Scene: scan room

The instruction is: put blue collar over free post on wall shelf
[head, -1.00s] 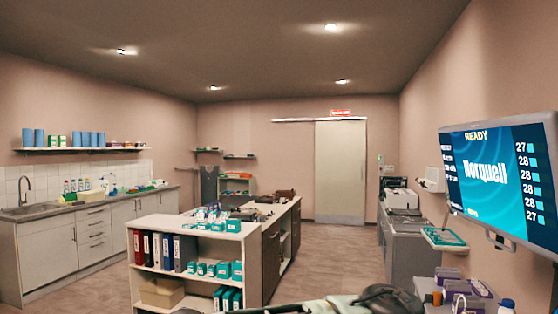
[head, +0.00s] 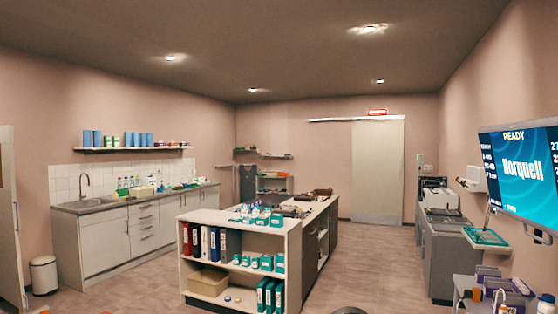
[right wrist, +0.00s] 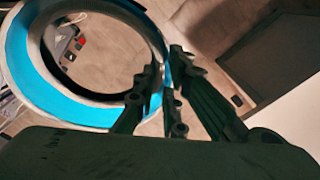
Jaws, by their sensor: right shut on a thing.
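The blue collar (right wrist: 28,72) is a wide ring with a blue band and grey-white edges, at the upper left of the right wrist view. My right gripper (right wrist: 164,62) is shut on its right-hand rim, and the ring's open middle shows the floor beyond. A long wall shelf (head: 135,150) hangs above the sink counter on the left, with blue cylinders and small boxes on it. Smaller wall shelves (head: 277,157) hang at the back. I cannot make out a free post on any shelf. My left gripper is not in view.
A white shelf unit (head: 180,255) with binders and teal boxes stands mid-room. A sink counter (head: 110,208) runs along the left wall, with a bin (head: 44,275) nearby. A screen (head: 520,180) and a cart with bottles are at right. Floor is clear left of the unit.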

